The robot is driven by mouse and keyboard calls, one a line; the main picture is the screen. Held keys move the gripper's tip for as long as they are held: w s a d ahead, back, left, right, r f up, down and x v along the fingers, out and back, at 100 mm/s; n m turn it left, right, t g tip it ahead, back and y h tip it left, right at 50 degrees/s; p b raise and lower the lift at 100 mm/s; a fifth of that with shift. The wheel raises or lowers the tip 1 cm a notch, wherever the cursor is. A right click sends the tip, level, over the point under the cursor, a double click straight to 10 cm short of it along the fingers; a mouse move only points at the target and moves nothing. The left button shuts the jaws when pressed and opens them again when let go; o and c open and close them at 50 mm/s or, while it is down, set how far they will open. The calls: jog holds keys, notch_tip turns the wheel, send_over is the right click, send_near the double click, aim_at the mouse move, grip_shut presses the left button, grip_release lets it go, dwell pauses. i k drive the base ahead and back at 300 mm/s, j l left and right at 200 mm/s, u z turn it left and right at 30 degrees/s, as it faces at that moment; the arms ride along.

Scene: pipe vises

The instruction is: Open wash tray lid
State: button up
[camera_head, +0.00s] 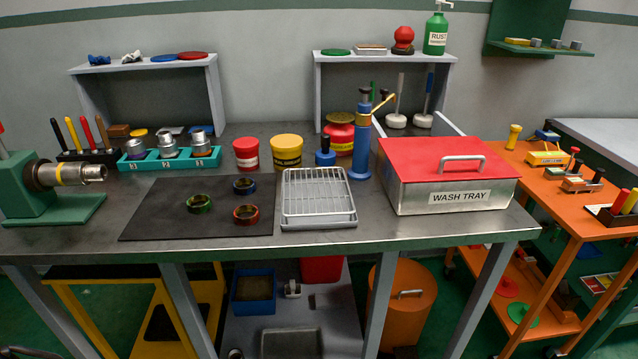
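The wash tray (440,199) is a metal box with a "WASH TRAY" label on its front, at the right end of the grey workbench. Its red lid (420,152) lies shut on top. A silver bar handle (462,159) stands on the lid, right of its middle. My gripper is not in view.
A wire rack (318,194) on a shallow tray and a blue pump with a yellow lever (361,140) stand left of the wash tray. A black mat (165,209) holds three rings. An orange cart (560,205) stands at the right. A shelf (385,59) is behind.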

aim_at(416, 160)
jog(key=i+l+z, duration=0.6)
jog(key=i+l, duration=0.1)
